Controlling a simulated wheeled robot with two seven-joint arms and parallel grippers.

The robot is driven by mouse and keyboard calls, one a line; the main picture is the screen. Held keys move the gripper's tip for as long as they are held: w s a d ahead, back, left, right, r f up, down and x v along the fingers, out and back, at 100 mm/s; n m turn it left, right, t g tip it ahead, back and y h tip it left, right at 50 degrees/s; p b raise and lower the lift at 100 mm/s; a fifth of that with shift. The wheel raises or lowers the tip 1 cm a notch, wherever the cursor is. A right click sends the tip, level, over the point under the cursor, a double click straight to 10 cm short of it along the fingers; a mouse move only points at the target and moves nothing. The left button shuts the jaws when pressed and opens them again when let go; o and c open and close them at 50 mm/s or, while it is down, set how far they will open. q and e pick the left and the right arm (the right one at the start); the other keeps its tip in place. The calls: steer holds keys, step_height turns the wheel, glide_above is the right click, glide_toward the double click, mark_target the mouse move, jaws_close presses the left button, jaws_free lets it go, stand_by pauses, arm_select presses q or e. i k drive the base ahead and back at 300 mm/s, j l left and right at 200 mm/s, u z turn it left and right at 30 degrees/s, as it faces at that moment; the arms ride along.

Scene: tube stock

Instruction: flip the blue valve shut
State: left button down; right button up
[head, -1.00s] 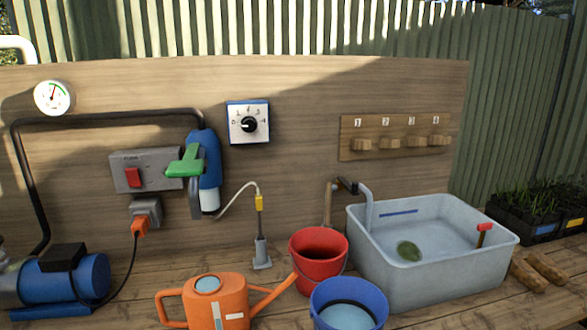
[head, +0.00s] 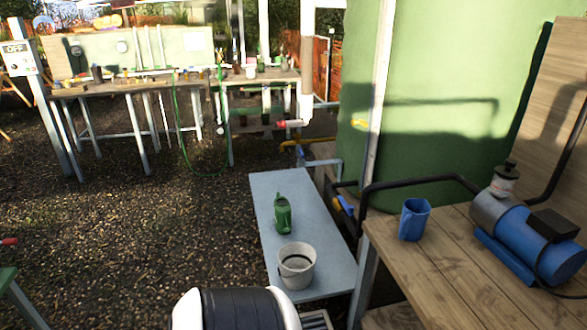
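A small blue valve handle (head: 345,206) shows low beside the large green tank, on a brassy fitting near the black pipe. A second small blue part (head: 300,153) sits farther back, by the yellow pipe; I cannot tell whether it is a valve handle. Both are too small to tell how far they are turned. A black and white rounded part at the bottom edge looks like part of my own arm. Neither of my grippers can be made out, and none is near the blue parts.
The green tank (head: 447,75) stands right of centre. A low grey-blue table (head: 262,185) holds a green can (head: 282,214) and a pale bucket (head: 297,265). The wooden bench (head: 440,275) at right holds a blue jug (head: 414,219) and a pump (head: 525,240). Gravel at left is open.

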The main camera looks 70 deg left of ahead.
mark_target(350, 210)
steer(key=u, duration=1.9)
steer(key=i+j, duration=0.2)
steer(key=j, duration=0.15)
steer(key=i+j+z, duration=0.1)
steer(key=j, duration=0.25)
steer(key=i+j, duration=0.2)
steer(key=j, duration=0.2)
steer(key=i+j+z, duration=0.1)
steer(key=j, duration=0.25)
steer(key=i+j+z, duration=0.1)
steer(key=i+j, duration=0.15)
steer(key=j, duration=0.15)
steer(key=i+j, duration=0.15)
steer(key=j, duration=0.25)
steer(key=i+j+z, duration=0.15)
steer(key=i, duration=0.3)
steer(key=j, duration=0.1)
